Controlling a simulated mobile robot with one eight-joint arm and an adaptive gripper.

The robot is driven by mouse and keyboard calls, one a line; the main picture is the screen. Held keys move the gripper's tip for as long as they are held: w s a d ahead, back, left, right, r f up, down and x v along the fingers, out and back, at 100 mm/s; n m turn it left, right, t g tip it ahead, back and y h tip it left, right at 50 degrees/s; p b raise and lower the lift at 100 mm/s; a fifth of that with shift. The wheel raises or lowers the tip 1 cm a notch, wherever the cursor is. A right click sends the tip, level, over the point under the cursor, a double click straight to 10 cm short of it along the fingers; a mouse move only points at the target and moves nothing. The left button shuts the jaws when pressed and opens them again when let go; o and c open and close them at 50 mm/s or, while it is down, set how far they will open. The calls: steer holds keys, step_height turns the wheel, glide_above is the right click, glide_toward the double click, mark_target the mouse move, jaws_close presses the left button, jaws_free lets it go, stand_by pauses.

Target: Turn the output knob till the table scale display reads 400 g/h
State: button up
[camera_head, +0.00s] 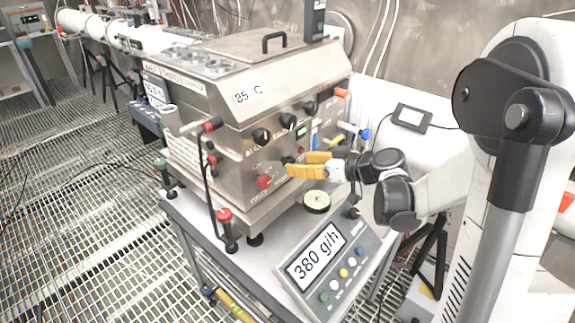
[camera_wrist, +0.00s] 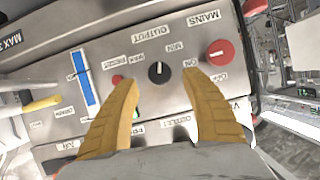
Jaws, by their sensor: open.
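The output knob (camera_wrist: 159,71) is black with a white pointer line, on the steel machine's front panel under inverted OUTPUT, MIN and MAX labels in the wrist view. My gripper (camera_wrist: 160,80) is open, its yellow fingers on either side of the knob and pointing at the panel. The knob sits in the gap between the fingertips, and I see no finger touching it. In the head view my gripper (camera_head: 296,165) is at the panel, and its fingers mostly hide the knob. The table scale (camera_head: 341,289) stands in front of the machine. Its display (camera_head: 316,253) reads 380 g/h.
The red mains knob (camera_wrist: 220,52) is close beside the right finger in the wrist view. A blue slider (camera_wrist: 84,76) lies to the left. The steel machine (camera_head: 225,140) carries more black knobs and a 35 C label. A round dish (camera_head: 316,201) sits below my gripper.

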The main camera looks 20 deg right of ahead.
mark_target(292, 163)
steer(key=b+x, duration=0.1)
steer(key=x, duration=0.4)
steer(key=shift+c, duration=0.4)
steer(key=c, duration=1.1)
steer(key=shift+m+g+y, duration=0.3)
steer(key=shift+m+y, duration=0.1)
steer(key=shift+m, duration=0.3)
steer(key=o, duration=1.2)
